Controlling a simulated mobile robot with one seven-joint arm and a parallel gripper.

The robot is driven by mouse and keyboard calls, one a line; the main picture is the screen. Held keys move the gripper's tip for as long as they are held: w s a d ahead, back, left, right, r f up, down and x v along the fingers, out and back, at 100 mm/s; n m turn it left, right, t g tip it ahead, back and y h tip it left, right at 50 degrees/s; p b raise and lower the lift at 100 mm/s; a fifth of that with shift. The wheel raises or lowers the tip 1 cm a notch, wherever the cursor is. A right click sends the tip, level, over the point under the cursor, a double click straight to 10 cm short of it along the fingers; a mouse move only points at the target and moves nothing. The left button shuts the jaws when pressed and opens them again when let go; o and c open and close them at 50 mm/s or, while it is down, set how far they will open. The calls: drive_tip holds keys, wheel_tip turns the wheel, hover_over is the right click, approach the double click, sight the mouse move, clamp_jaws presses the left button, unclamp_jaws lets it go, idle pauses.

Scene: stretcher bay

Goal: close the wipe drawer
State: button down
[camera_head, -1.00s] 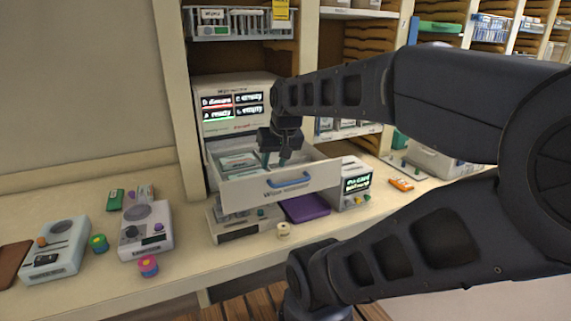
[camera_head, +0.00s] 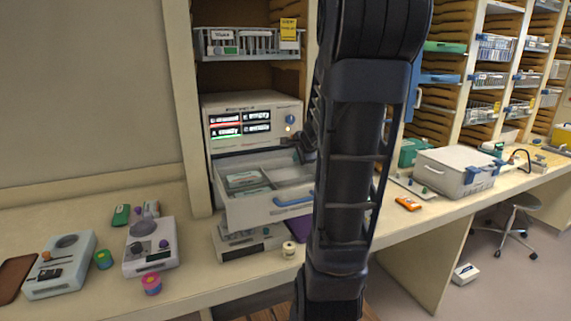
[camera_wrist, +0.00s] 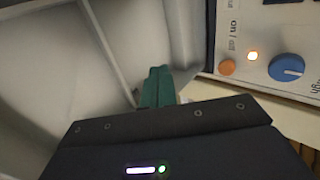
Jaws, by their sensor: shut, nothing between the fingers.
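The wipe drawer (camera_head: 243,216) stands pulled out below the display unit in the head view. Packets lie in its left part, and its right part looks empty. Its blue handle (camera_head: 290,199) is partly hidden behind my arm. In the wrist view the drawer's pale interior (camera_wrist: 60,60) and a divider fill the left side. My gripper (camera_wrist: 158,72) is shut and empty, its green fingertips together beside a pale drawer wall. I cannot tell whether they touch it. In the head view my arm mostly hides the gripper, near the drawer's right rear.
The display unit (camera_head: 249,121) with a blue knob sits above the drawer; its knob and lit button also show in the wrist view (camera_wrist: 287,68). A boxy device (camera_head: 240,246) and a small roll (camera_head: 289,249) are below. A wire basket (camera_head: 240,43) hangs above.

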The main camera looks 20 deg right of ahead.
approach(283, 165)
wheel_tip(283, 165, down, 4)
drive_tip(key=shift+f, duration=0.1)
drive_tip(key=w, duration=0.3)
drive_tip(key=shift+w, duration=0.65)
